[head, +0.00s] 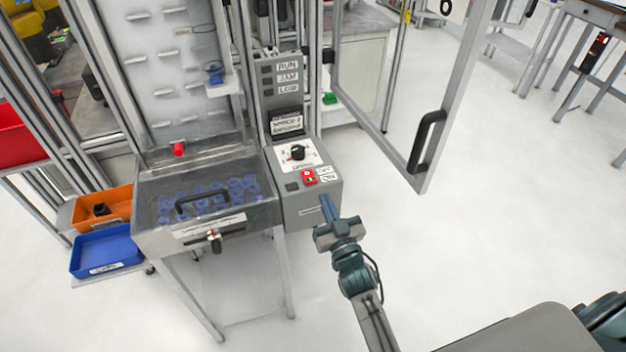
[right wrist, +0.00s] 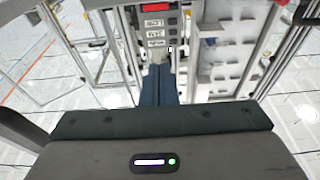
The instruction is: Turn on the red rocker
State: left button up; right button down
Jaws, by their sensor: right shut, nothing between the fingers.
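The red rocker (head: 309,177) sits on the sloped top of a grey control box (head: 312,208), below a black rotary knob (head: 298,152) on a white plate. White labels are beside the rocker. My right gripper (head: 326,200) is just in front and to the right of the box's front edge, a short way below the rocker in the picture. Its blue fingers are shut with nothing between them, and they look apart from the rocker. In the right wrist view the closed fingers (right wrist: 158,84) point toward the panel; the rocker cannot be made out there. My left gripper is not in view.
A clear-lidded bin (head: 205,200) with blue parts stands left of the box. Orange (head: 118,200) and blue (head: 105,252) trays are further left. An open framed door (head: 425,150) with a black handle stands at right.

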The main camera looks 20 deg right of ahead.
jog(key=shift+f, duration=0.1)
notch_tip(320, 180, up, 2)
jog(key=p, duration=0.2)
send_over(314, 184)
jog(key=shift+s+a, duration=0.35)
jog(key=f, duration=0.2)
jog(key=shift+s+f, duration=0.55)
jog(key=shift+f, duration=0.35)
jog(key=shift+f+b, duration=0.15)
jog(key=shift+b, duration=0.15)
